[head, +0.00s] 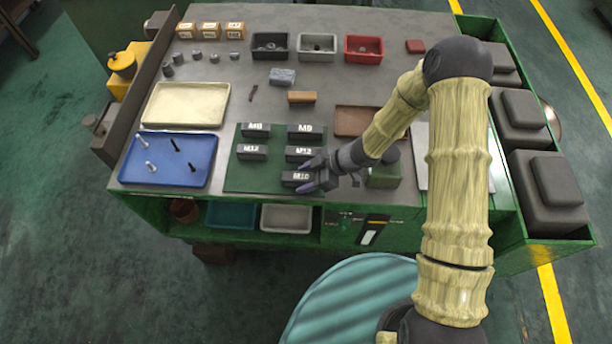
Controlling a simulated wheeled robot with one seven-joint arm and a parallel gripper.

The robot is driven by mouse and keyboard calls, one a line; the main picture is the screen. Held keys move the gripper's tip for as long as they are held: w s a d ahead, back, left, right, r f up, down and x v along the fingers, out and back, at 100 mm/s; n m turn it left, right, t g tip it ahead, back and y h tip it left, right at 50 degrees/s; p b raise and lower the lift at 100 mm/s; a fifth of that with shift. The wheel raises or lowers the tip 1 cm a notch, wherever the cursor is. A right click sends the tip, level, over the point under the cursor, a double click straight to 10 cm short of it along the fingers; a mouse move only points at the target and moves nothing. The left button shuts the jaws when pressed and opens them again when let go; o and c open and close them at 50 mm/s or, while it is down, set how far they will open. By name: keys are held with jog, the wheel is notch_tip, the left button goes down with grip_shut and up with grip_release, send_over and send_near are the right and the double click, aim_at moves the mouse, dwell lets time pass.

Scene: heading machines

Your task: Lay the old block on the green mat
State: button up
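The dark green mat (246,178) lies near the front middle of the bench. Two more blocks stand along the back, at left (256,129) and right (306,130). No block is visibly labelled old.
A blue tray (207,175) with bolts and a cream tray (222,104) lie left of the mat. Black (270,51), grey (317,51) and red (363,53) bins stand at the back. A brown tray (357,119) and green block (384,174) are near my arm.

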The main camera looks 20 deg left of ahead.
jog(key=v, duration=1.2)
jog(key=shift+b, duration=0.35)
jog(key=shift+w+r, duration=0.1)
jog(key=w+d+r+m+t+h, duration=0.3)
jog(key=w+d+r+m+t, duration=0.15)
jog(key=d, duration=0.25)
jog(key=w+d+r+m+t+h, duration=0.35)
jog(key=d+r+m, duration=0.2)
jog(key=d, duration=0.25)
jog(key=s+d+r+m+g+h, duration=0.1)
jog(key=s+d+r+m, duration=0.1)
jog(key=s+d+m, duration=0.2)
jog(key=s+d+r+m+g+h, duration=0.1)
jog(key=s+d+m, duration=0.4)
jog(key=s, duration=0.5)
jog(key=r+m, duration=0.1)
jog(key=m, duration=0.1)
jog(key=shift+m+g, duration=0.3)
jog(key=shift+g, duration=0.1)
